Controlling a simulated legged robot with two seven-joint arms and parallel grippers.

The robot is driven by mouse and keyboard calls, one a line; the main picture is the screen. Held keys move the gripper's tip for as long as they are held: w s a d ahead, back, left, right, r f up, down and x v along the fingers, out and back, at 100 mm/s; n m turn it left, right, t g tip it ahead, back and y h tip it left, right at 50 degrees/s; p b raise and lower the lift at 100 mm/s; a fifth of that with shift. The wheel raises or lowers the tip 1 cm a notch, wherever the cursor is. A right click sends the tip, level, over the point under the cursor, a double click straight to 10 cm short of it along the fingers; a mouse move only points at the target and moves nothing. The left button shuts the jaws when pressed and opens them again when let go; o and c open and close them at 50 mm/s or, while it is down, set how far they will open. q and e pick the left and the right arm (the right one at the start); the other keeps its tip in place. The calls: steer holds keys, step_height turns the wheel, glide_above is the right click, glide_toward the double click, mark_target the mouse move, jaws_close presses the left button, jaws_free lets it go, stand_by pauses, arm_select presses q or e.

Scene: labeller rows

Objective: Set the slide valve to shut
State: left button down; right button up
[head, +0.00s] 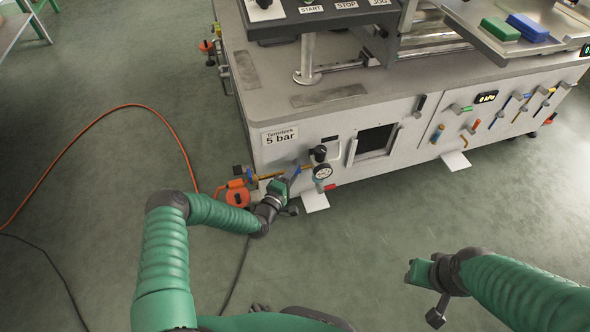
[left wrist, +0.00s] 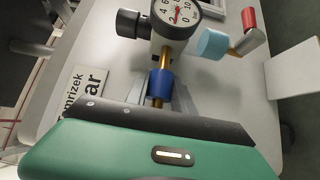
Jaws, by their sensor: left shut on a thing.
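The slide valve appears to be the blue sleeve (left wrist: 161,84) on a brass pipe below the pressure gauge (left wrist: 181,13) in the left wrist view. In the head view the blue sleeve (head: 296,170) shows at the machine's near left corner, left of the gauge (head: 323,171). My left gripper (head: 291,177) is at the sleeve, with its grey fingers (left wrist: 171,99) on either side, shut on it.
A black knob (left wrist: 131,23), a light blue cylinder (left wrist: 212,43) and a red-ended lever (left wrist: 249,20) sit close around the gauge. An orange hose (head: 150,107) runs over the floor to the machine corner. The floor before the machine is mostly clear.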

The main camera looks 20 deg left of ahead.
arm_select(q)
steer(key=shift+s+f, duration=0.15)
steer(key=shift+f, duration=0.05)
steer(key=shift+s+a, duration=0.55)
steer(key=shift+a, duration=0.3)
steer(key=shift+s+a, duration=0.2)
steer(key=shift+a, duration=0.1)
steer(key=shift+f, duration=0.1)
steer(key=c, duration=1.3)
jaws_free()
steer(key=shift+o, duration=1.1)
steer(key=shift+a, duration=0.1)
